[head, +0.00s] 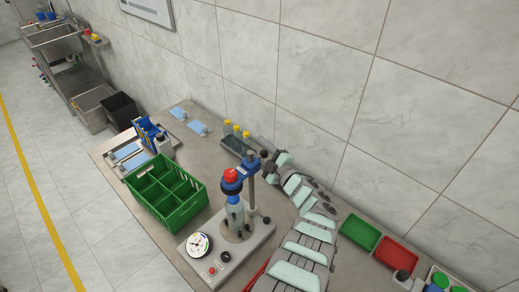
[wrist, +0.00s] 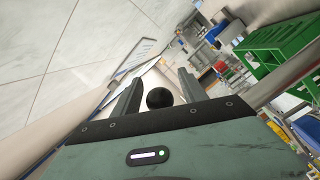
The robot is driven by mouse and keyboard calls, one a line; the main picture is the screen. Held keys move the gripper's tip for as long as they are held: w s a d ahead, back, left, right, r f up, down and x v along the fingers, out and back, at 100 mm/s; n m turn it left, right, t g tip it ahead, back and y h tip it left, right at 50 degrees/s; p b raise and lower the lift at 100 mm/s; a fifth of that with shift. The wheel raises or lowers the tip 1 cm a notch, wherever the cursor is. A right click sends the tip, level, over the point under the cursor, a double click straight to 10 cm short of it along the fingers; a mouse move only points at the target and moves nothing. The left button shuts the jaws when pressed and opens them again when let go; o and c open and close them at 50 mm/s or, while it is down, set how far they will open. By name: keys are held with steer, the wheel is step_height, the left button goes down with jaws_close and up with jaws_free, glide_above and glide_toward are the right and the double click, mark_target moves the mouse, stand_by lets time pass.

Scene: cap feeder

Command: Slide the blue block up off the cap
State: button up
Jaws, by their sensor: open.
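The blue block (head: 249,168) sits on a grey upright post (head: 251,192) of the bench device. A red-topped dark blue head (head: 231,187) is beside it on the left, directly above a bottle (head: 235,214) with a blue cap (head: 233,200). The contact between head and cap is too small to make out. My gripper (head: 268,158) is at the block's right side, around a black ball knob (head: 264,153). In the wrist view, my gripper's (wrist: 159,76) two fingers are apart, with the black knob (wrist: 159,98) between them; contact is not clear.
The device base carries a round gauge (head: 199,245) and a red button (head: 211,271). A green divided crate (head: 184,215) stands left of it. A rack with yellow-capped items (head: 236,141) is behind. Green (head: 360,232) and red (head: 397,254) trays lie at right, near the wall.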

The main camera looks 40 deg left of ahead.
steer(key=p+v, duration=0.1)
steer(key=v, duration=0.9)
steer(key=shift+d+p, duration=0.35)
steer(key=shift+d, duration=0.05)
